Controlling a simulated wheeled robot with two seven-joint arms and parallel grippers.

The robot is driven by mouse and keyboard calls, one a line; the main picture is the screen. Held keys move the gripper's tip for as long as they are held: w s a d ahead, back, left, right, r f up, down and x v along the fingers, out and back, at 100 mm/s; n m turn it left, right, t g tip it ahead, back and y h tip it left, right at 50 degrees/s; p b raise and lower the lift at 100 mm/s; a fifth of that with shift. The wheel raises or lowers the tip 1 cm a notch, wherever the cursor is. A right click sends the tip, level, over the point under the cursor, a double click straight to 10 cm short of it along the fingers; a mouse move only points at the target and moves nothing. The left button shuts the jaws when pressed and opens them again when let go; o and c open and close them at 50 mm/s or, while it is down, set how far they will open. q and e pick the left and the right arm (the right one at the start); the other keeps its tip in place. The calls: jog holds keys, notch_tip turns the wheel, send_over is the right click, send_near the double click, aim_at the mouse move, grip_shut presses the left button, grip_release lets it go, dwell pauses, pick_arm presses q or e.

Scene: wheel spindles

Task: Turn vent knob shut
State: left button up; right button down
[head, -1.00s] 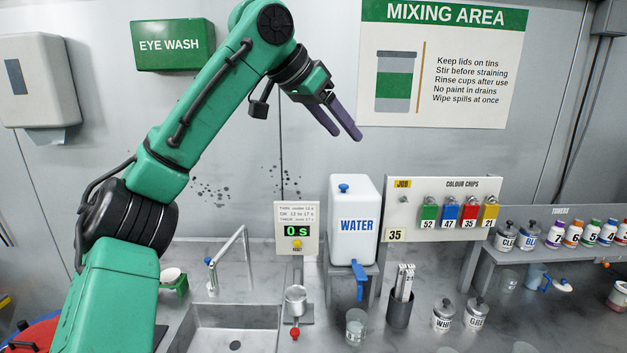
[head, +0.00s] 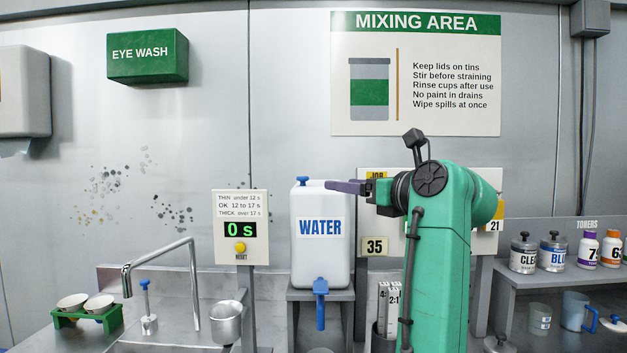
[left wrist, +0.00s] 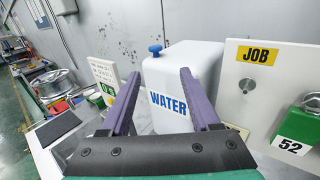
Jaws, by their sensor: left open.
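The blue vent knob (head: 302,181) sits on top of the white water container (head: 319,262), near its left side. My left gripper (head: 332,187) is just right of the knob, at the height of the container's upper right edge, with purple fingers pointing left. In the left wrist view the fingers (left wrist: 160,73) are spread and empty, with the container (left wrist: 200,62) ahead and the knob (left wrist: 155,49) beyond the tips. The gripper looks apart from the knob; contact with the container is unclear. My right gripper is not in view.
A blue tap (head: 320,300) is on the container's front. A timer panel (head: 240,228) stands left of it, and a chip board (head: 375,246) is behind my arm. A metal faucet (head: 192,270) and cup (head: 226,322) are at the left. Open wall lies above the container.

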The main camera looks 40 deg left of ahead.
aim_at(305, 177)
pick_arm(q)
jog(key=p+x, duration=0.1)
jog(key=x, duration=0.4)
jog(key=p+x, duration=0.1)
jog(key=x, duration=0.3)
jog(key=s+p+x, duration=0.1)
jog(key=p+x, duration=0.1)
jog(key=x, duration=0.3)
jog(key=shift+w+a+r, duration=0.1)
jog(key=shift+a+r, duration=0.15)
jog(key=shift+a, duration=0.2)
jog(key=shift+d, duration=0.1)
grip_shut()
jog(key=m+t+b, duration=0.1)
jog(key=b, duration=0.1)
jog(key=f+t+h+b, duration=0.1)
jog(key=t+b, duration=0.1)
jog(key=shift+m+b, duration=0.4)
jog(key=shift+r+m+t+h+b, duration=0.2)
jog(key=shift+m+t+h+b, duration=0.1)
jog(key=shift+t+h+b, duration=0.15)
jog(key=shift+r, duration=0.3)
